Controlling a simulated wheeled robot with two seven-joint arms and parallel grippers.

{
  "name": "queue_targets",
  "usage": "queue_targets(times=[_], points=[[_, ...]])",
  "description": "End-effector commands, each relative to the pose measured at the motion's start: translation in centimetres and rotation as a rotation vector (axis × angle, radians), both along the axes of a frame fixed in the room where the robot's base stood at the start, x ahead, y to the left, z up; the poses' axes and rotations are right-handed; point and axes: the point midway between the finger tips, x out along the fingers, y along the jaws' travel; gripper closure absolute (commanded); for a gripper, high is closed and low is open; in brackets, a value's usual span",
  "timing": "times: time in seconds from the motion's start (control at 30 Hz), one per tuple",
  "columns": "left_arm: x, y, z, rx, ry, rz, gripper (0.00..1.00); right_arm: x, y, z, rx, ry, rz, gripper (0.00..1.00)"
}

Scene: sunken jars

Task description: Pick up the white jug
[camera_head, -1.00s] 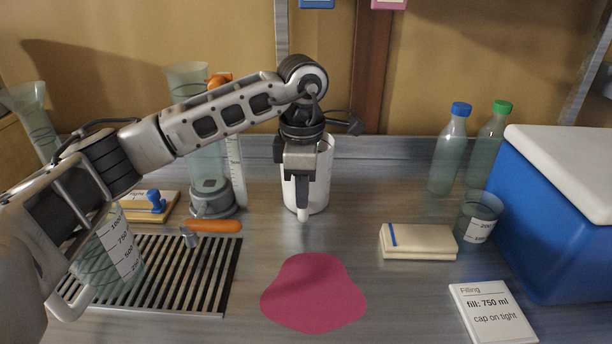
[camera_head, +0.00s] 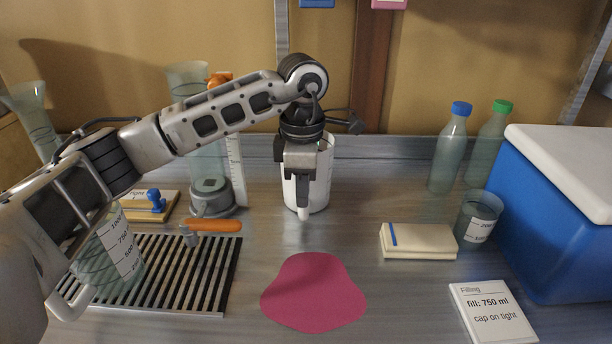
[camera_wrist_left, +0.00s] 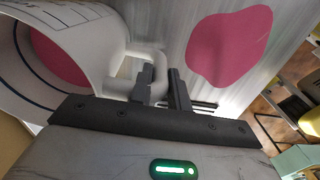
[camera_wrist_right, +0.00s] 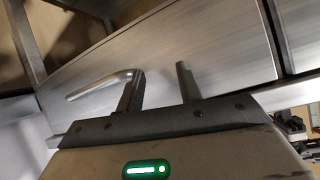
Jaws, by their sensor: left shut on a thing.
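The white jug (camera_head: 322,182) stands upright on the metal worktop near the back middle, partly hidden behind my left gripper. In the left wrist view the jug (camera_wrist_left: 98,62) shows its open mouth, dark marks on its inner wall and a pink-red area inside. My left gripper (camera_head: 304,205) is in front of the jug. Its fingers (camera_wrist_left: 161,84) are shut on the jug's handle. My right gripper (camera_wrist_right: 160,88) shows only in its wrist view. It is open and empty, in front of a metal panel with a bar handle (camera_wrist_right: 98,84).
A pink mat (camera_head: 314,292) lies in front of the jug. A slatted drain rack (camera_head: 200,270) with a clear graduated jug (camera_head: 115,250) is at left. A folded cloth (camera_head: 418,241), a beaker (camera_head: 478,222), bottles and a blue cooler (camera_head: 560,220) are at right.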

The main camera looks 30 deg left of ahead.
Motion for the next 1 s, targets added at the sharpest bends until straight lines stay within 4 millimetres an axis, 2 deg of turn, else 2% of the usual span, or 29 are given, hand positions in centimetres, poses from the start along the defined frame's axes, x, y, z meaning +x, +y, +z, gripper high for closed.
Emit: queue_targets(times=[0.47, 0.77, 1.0], points=[[0.1, 0.0, 1.0, -0.001, -0.007, 0.0, 1.0, 0.0, 0.0, 0.0, 0.0, -0.001, 0.0, 0.64], [0.1, 0.0, 3.5, -0.001, -0.008, 0.0, 1.0, 0.1, 0.0, 0.2, 0.002, -0.008, 0.0, 0.64], [-2.0, -0.1, 5.7, -0.001, -0.008, -0.001, 1.0, 0.1, 0.0, 0.2, 0.001, -0.01, 0.0, 0.64]])
